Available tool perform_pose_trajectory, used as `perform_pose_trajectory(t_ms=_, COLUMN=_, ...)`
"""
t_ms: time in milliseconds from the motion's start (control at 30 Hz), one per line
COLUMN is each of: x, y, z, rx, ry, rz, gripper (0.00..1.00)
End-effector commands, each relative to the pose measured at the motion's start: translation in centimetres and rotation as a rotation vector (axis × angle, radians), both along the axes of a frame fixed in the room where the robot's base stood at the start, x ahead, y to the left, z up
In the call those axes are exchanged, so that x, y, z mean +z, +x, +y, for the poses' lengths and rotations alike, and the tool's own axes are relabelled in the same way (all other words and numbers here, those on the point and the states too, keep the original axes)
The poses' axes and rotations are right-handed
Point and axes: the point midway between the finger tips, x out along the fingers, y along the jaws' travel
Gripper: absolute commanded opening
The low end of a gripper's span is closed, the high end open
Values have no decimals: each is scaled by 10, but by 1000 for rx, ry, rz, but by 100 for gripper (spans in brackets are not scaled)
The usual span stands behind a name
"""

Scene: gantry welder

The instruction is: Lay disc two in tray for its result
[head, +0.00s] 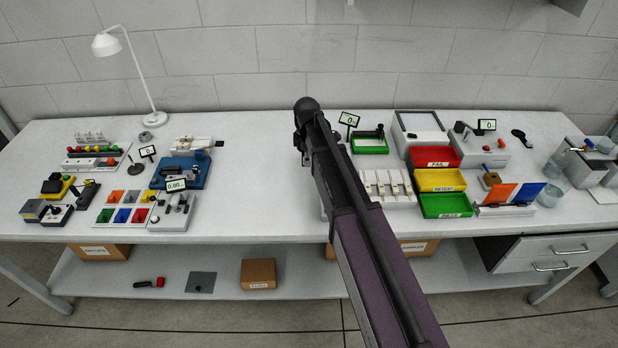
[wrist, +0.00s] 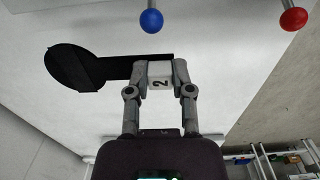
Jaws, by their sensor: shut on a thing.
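Disc two is a flat black disc (wrist: 78,66) on a black arm, with a white block (wrist: 160,76) marked "2" at its end. My gripper (wrist: 162,84) is shut on this white block in the wrist view, with the disc sticking out to the left. The gripper and disc are hidden behind my arm in the head view. Three stacked-looking trays stand right of my arm in the head view: a red tray (head: 457,164) labelled FAIL, a yellow tray (head: 465,190) with a small label, and a green tray (head: 469,215) whose label appears to read PASS.
In the wrist view, a blue-knobbed rod (wrist: 151,21) and a red-knobbed rod (wrist: 293,18) show near the top. A white slotted rack (head: 374,202) stands left of the trays. A blue device (head: 176,172) and coloured bins (head: 124,215) are at left. The table's middle looks clear.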

Motion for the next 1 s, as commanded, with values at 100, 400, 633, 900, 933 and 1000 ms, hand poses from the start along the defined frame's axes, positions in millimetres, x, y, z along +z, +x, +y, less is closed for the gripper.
perform_pose_trajectory(t_ms=100, x=-17, y=0, z=0, rx=0, ry=0, rz=0, gripper=0)
perform_pose_trajectory(t_ms=400, x=-43, y=0, z=1, rx=1, ry=0, rz=0, gripper=0)
perform_pose_trajectory(t_ms=633, x=-50, y=0, z=1, rx=1, ry=0, rz=0, gripper=0)
perform_pose_trajectory(t_ms=900, x=-49, y=0, z=1, rx=2, ry=0, rz=0, gripper=0)
perform_pose_trajectory(t_ms=933, x=-49, y=0, z=1, rx=2, ry=0, rz=0, gripper=0)
perform_pose_trajectory(t_ms=1000, x=-50, y=0, z=1, rx=2, ry=0, rz=0, gripper=0)
